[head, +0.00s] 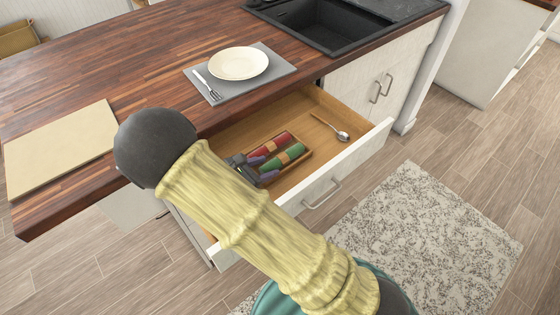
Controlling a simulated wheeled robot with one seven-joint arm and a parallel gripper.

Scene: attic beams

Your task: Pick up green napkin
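The green napkin (283,159) is a rolled bundle lying in a small wooden tray (308,155) inside the open drawer. A red rolled napkin (270,143) lies beside it, on the far side. My gripper (262,167) is low in the drawer at the left end of the green napkin. Its two purple-tipped fingers are spread apart, one on either side of that end. I cannot tell whether they touch the napkin. My arm hides part of the drawer and the tray's left side.
A spoon (334,130) lies in the drawer to the right of the tray. The drawer front (340,172) stands out from the wooden counter (130,75). Above are a plate (239,63), a fork (208,87) and a cutting board (62,147). A speckled rug (430,235) lies on the floor.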

